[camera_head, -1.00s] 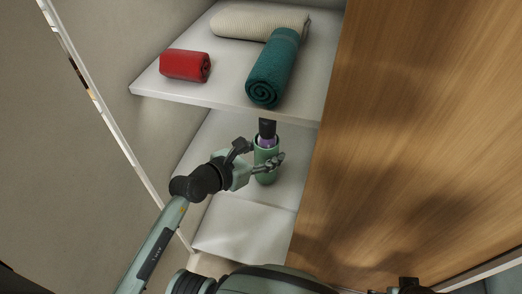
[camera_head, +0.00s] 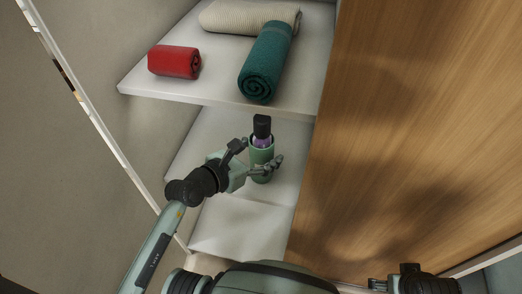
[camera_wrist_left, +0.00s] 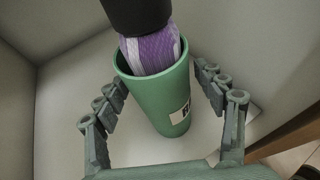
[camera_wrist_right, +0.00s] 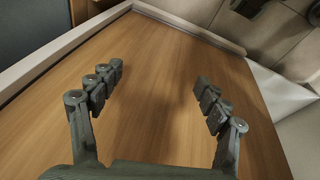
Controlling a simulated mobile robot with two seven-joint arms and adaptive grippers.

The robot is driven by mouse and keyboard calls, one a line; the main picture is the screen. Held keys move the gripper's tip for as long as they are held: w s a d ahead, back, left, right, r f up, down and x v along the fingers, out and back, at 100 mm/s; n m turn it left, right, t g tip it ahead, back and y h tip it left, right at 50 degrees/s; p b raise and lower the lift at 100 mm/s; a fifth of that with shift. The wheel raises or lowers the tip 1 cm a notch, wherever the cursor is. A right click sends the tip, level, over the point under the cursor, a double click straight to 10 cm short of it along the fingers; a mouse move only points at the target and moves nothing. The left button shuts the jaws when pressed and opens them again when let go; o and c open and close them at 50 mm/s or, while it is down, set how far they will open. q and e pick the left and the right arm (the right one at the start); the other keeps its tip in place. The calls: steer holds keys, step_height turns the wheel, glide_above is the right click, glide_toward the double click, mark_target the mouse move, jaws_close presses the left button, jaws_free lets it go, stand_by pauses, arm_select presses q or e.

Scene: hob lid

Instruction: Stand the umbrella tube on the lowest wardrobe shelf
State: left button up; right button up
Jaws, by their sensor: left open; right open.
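The green umbrella tube (camera_head: 262,158) stands upright on the low white wardrobe shelf (camera_head: 287,185). In it is an umbrella with purple cloth and a black handle (camera_head: 262,126). My left gripper (camera_head: 259,153) is open, with one finger on each side of the tube. The left wrist view shows the tube (camera_wrist_left: 160,97) between the spread fingers, with gaps visible beside it; a label is on its side. My right gripper (camera_wrist_right: 158,76) is open and empty in front of a wooden panel.
An upper white shelf (camera_head: 212,85) overhangs the tube. It holds a red rolled towel (camera_head: 174,62), a teal rolled towel (camera_head: 264,65) and a cream roll (camera_head: 245,17). A wooden panel (camera_head: 410,130) borders the shelves on the right. A white surface (camera_head: 240,228) lies in front of the tube.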

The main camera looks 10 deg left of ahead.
arm_select(q)
steer(key=shift+s+a+r, duration=0.1)
steer(key=shift+r, duration=0.1)
steer(key=v, duration=1.1)
steer(key=shift+s, duration=0.3)
steer(key=shift+a+r, duration=0.15)
